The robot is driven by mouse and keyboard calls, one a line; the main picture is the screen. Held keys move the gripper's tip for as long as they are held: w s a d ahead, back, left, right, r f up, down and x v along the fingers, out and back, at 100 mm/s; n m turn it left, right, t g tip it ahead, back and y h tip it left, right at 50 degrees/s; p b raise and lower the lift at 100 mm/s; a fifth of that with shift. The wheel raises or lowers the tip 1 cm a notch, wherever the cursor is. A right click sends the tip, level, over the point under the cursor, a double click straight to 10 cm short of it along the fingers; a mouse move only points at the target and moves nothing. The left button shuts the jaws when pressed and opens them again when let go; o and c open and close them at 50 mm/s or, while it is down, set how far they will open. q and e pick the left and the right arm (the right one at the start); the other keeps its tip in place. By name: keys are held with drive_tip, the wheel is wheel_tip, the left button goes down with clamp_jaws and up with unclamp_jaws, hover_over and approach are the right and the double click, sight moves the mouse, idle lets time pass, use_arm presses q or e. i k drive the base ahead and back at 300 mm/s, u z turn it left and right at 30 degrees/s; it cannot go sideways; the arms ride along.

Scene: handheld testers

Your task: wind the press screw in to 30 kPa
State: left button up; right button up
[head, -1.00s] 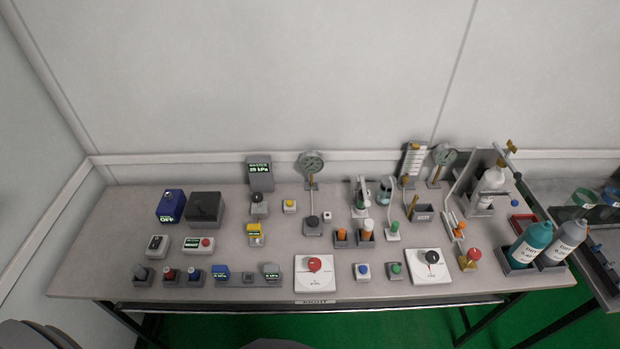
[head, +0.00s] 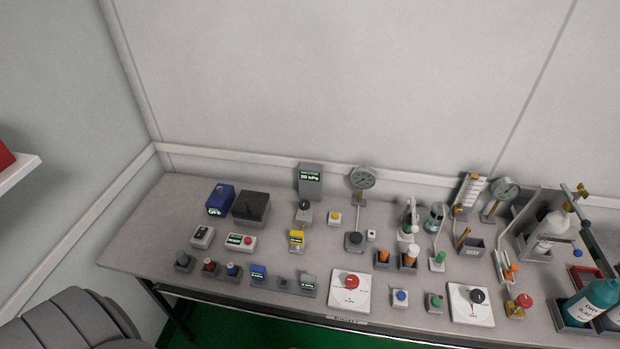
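A grey display box (head: 310,180) stands at the back of the bench, with a small green reading in kPa; its digits are too small to read surely. In front of it is a small grey block with a dark knob on top (head: 304,211); it may be the press screw, but I cannot tell for sure. A round dial gauge (head: 362,178) stands on a post just right of the display, with a dark round knob (head: 355,240) at the foot of its stand. Neither of my grippers is in view, and nothing is touching these things.
Around them stand a blue box (head: 220,200), a dark grey box (head: 251,207), a yellow tester (head: 296,240) and a white plate with a red knob (head: 350,293). Bottles and stands crowd the right end. The bench's left end (head: 145,240) is bare.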

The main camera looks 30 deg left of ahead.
sight(304, 204)
drive_tip(key=u, duration=1.4)
drive_tip(key=k, duration=0.35)
drive_tip(key=z, duration=0.25)
drive_tip(key=i, duration=0.3)
